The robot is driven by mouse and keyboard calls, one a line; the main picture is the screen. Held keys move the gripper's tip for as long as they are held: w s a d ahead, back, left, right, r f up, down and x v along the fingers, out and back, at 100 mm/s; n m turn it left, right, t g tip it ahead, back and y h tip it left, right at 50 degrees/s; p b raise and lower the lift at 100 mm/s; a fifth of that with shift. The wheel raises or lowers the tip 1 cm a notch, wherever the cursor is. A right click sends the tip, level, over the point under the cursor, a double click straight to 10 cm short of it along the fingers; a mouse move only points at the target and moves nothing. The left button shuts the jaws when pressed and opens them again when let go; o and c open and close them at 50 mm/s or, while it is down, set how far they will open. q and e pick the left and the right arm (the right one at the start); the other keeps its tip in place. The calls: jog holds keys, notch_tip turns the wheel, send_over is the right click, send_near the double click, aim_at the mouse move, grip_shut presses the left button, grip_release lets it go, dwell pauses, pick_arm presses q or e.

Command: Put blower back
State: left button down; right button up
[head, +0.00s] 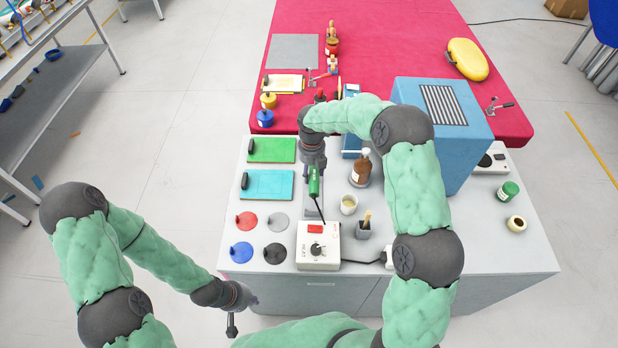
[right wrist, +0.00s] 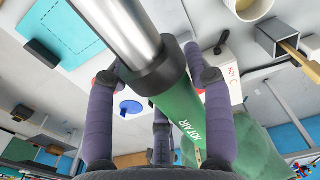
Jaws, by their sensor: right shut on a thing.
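The green blower (head: 314,184) is in my right gripper (head: 313,164), above the workbench in the head view. In the right wrist view, the blower's green body (right wrist: 185,120) bears the words HOT AIR and has a steel nozzle (right wrist: 115,30). The fingers (right wrist: 158,90) are on either side of the body. The white control box (head: 318,247), with a dial and red panel, is nearer the bench's front edge; a dark cord runs toward it from the blower. My left gripper (head: 233,318) is off the bench's front left, its jaws too small to judge.
On the bench (head: 500,248) are green (head: 272,149) and blue (head: 268,184) boards, several coloured discs, a brown bottle (head: 361,169), a cream cup (head: 349,204) and a grey brush holder (head: 363,230). A large blue block (head: 455,145) stands behind right.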

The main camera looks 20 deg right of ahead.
notch_tip(320, 180, down, 7)
jog(key=w+b, duration=0.1)
jog(key=b, duration=0.5)
jog(key=shift+r, duration=0.2)
jog(key=shift+f, duration=0.1)
notch_tip(320, 180, down, 4)
jog(key=b, duration=0.3)
jog(key=shift+f, duration=0.2)
jog(key=shift+f+b, duration=0.65)
jog(key=shift+f, duration=0.35)
jog(key=shift+f+p, duration=0.1)
jog(key=shift+p, duration=0.2)
jog(key=shift+f, duration=0.45)
dwell(1.4)
